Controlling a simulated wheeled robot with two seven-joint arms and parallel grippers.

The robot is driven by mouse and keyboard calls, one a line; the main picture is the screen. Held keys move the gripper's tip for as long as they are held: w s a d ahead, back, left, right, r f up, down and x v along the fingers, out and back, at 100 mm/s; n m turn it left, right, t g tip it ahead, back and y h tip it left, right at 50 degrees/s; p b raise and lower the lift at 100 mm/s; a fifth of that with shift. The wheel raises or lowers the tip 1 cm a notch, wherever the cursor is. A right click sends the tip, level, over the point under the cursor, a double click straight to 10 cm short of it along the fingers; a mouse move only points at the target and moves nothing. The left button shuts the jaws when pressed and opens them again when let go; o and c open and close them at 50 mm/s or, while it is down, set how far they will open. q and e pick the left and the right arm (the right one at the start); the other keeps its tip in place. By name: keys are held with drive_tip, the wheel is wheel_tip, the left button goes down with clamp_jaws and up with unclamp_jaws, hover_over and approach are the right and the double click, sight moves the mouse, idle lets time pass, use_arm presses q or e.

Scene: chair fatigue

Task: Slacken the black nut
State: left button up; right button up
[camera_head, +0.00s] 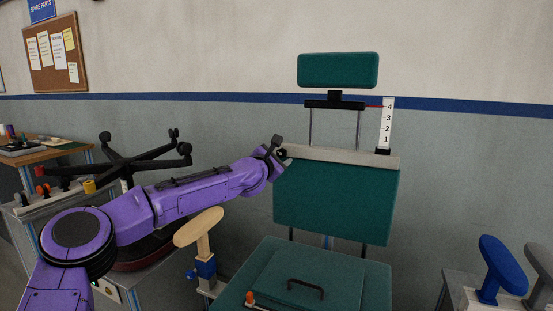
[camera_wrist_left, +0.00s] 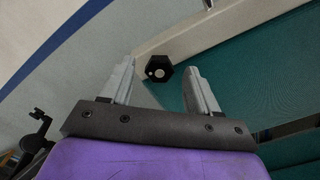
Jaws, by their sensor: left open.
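The black nut (camera_wrist_left: 159,68) shows in the left wrist view as a dark knob with a pale round centre, on the light bar (camera_wrist_left: 185,38) along the top of the green backrest. In the head view the nut (camera_head: 282,153) is at the bar's left end, partly covered by my gripper. My left gripper (camera_wrist_left: 160,84) is open, its two grey fingers apart with the nut between and just beyond their tips. I cannot tell whether a finger touches it. In the head view my left gripper (camera_head: 281,147) is small and at the bar's left end. My right gripper is not in view.
The green backrest (camera_head: 335,203) and seat (camera_head: 325,275) fill the centre, with a headrest (camera_head: 338,70) above and a numbered scale (camera_head: 387,122) to its right. A tan armrest (camera_head: 199,227) stands below my arm. A blue armrest (camera_head: 500,265) is at the right.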

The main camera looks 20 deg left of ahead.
use_arm(q)
drive_tip(key=s+b, duration=0.2)
drive_tip(key=s, duration=0.8)
drive_tip(key=shift+s+d, duration=0.2)
